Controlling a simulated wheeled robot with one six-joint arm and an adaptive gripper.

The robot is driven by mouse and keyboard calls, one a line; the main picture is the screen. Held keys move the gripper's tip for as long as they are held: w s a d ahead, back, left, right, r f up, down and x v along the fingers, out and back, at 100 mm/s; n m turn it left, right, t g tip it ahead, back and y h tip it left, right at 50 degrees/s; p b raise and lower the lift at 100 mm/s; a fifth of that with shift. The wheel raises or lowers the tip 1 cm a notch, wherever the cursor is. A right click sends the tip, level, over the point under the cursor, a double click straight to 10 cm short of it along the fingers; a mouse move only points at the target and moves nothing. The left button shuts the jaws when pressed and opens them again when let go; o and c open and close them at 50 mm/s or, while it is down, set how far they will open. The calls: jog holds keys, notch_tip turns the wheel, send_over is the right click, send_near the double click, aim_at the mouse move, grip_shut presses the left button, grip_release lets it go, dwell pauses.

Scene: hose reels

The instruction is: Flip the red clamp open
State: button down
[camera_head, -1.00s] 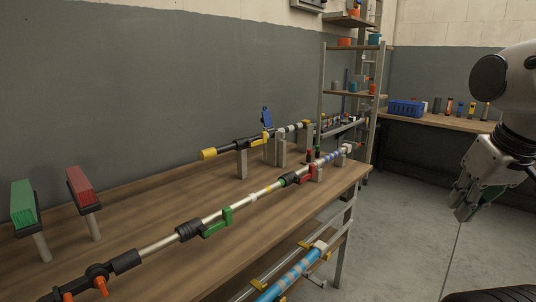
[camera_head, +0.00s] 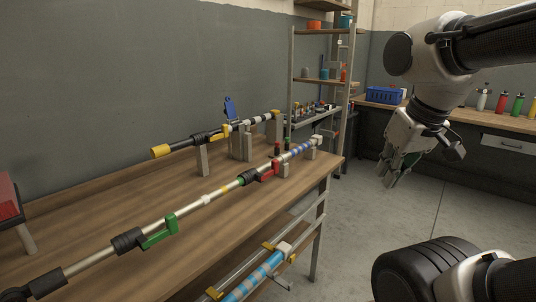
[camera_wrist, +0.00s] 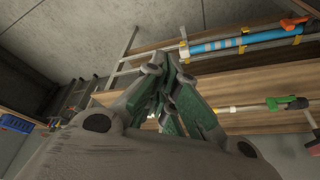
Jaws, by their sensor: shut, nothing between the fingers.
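The red clamp (camera_head: 263,173) sits on the front hose pipe (camera_head: 222,190), beside a dark green-and-black collar (camera_head: 246,178), near the right end of the table. It looks folded along the pipe. A green clamp (camera_head: 160,232) sits further left on the same pipe. My gripper (camera_head: 388,181) hangs in the air right of the table, over the floor, apart from the clamp. It is shut and empty. In the wrist view my gripper's green fingers (camera_wrist: 172,62) meet at their tips, with the table edge behind them.
The wooden table (camera_head: 120,198) carries a second pipe with a yellow end (camera_head: 160,151) at the back. A blue striped tube (camera_head: 255,276) lies on the lower rack. A shelf (camera_head: 320,82) and blue crate (camera_head: 384,95) stand behind.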

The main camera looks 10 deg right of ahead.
jog(key=w+a+r+n+y, duration=0.1)
jog(key=w+a+r+n, duration=0.15)
jog(key=w, duration=0.75)
jog(key=w+a+r+n, duration=0.1)
jog(key=w+a+r, duration=0.15)
jog(key=w, duration=0.75)
jog(key=w+a+f+n, duration=0.2)
jog(key=w+a+f, duration=0.2)
jog(key=w, duration=0.8)
jog(key=w+a+f+n+g+y, duration=0.1)
jog(key=w+a+f, duration=0.3)
jog(key=w, duration=0.8)
jog(key=shift+a+f+n, duration=0.35)
jog(key=shift+a, duration=0.3)
jog(key=shift+f, duration=0.1)
notch_tip(320, 180, down, 9)
jog(key=shift+f, duration=0.1)
jog(key=shift+s+d, duration=0.2)
jog(key=shift+s, duration=0.15)
